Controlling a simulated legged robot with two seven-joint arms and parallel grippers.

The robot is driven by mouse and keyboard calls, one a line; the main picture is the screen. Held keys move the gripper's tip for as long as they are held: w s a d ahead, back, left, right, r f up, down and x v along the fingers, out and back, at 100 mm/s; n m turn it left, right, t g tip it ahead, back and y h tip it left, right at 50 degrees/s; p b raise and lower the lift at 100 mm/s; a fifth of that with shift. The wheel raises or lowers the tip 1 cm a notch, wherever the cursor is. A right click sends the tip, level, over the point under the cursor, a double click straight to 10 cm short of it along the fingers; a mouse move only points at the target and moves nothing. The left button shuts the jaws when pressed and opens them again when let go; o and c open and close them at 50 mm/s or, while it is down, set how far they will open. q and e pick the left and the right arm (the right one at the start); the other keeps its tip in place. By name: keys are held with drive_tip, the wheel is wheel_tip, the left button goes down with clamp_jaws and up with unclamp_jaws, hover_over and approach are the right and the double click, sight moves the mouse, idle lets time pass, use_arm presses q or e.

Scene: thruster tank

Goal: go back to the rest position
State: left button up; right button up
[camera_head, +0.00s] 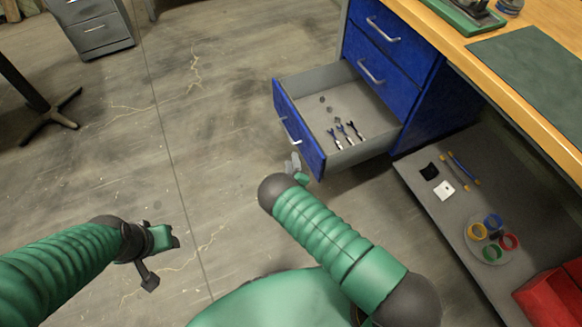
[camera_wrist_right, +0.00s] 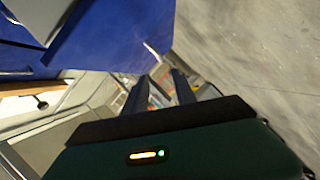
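My right gripper (camera_head: 297,163) is just in front of the blue face of the open drawer (camera_head: 297,138), mostly hidden behind my own forearm in the head view. In the right wrist view, its two dark fingers (camera_wrist_right: 160,92) stand apart with nothing held between them. My left gripper (camera_head: 160,250) is at the lower left, over bare floor and well away from the drawer. It is small and dark there, and I cannot tell how its fingers stand. I see nothing held in it.
The drawer holds several wrench-like tools (camera_head: 346,133) and small round parts. The blue cabinet (camera_head: 378,58) stands under a wooden workbench (camera_head: 490,70). A grey lower shelf (camera_head: 425,210) bears coloured rings (camera_head: 492,240), and a red box (camera_head: 550,300) is at the lower right.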

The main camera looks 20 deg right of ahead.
drive_tip(key=shift+s+a, duration=0.1)
drive_tip(key=shift+s, duration=0.1)
drive_tip(key=shift+f, duration=0.1)
